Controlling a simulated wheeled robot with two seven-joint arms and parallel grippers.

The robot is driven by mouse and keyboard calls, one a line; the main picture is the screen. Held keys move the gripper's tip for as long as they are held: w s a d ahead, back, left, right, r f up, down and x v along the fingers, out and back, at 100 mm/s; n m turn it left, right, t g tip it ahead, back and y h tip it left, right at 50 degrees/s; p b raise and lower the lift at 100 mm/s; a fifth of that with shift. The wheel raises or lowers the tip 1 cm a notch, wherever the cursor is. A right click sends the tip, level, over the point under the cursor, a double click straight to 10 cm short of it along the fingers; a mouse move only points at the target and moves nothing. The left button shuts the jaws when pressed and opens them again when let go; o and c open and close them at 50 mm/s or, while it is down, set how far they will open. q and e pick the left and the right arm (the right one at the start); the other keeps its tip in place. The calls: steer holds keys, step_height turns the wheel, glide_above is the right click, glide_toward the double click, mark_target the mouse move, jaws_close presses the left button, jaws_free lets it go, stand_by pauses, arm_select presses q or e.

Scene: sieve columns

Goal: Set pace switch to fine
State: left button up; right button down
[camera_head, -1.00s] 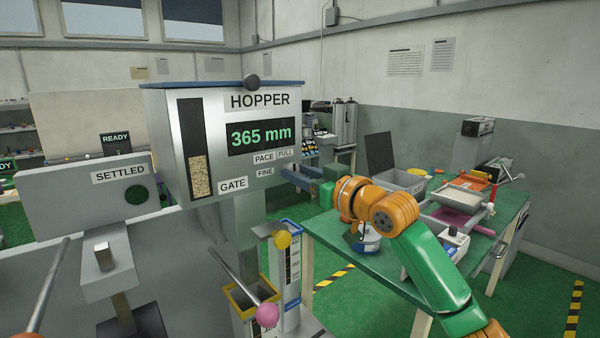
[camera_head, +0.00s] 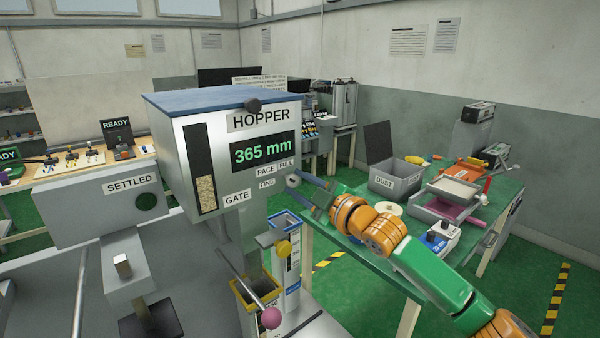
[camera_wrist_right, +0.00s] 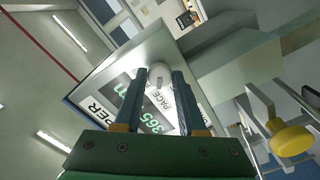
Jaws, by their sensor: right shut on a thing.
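The grey hopper (camera_head: 172,145) shows "365 mm" on its green display (camera_head: 263,152). Its pace switch (camera_head: 293,180) is a small round knob on the lower right of the front face, near the labels PACE, FULL and FINE (camera_head: 267,183). In the wrist view the pale knob (camera_wrist_right: 160,75) sits between the two finger ends. My right gripper (camera_head: 302,183) comes in from the right and is shut on this knob. The way the knob points is too small to tell. My left gripper is not in view.
Below the hopper are a yellow knob (camera_head: 284,248), a rod with a pink ball (camera_head: 270,318) and a yellow-rimmed column (camera_head: 244,291). The SETTLED box (camera_head: 82,212) is at left. A green table (camera_head: 487,214) with a dust bin (camera_head: 396,182) stands behind my right arm.

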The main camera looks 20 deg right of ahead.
steer(key=n+p, duration=0.3)
steer(key=n, duration=0.1)
steer(key=shift+r, duration=0.15)
steer(key=shift+n+p, duration=1)
steer(key=shift+n, duration=0.8)
steer(key=shift+f, duration=0.2)
steer(key=c, duration=0.5)
jaws_free()
steer(key=b+v, duration=0.3)
steer(key=v, duration=0.4)
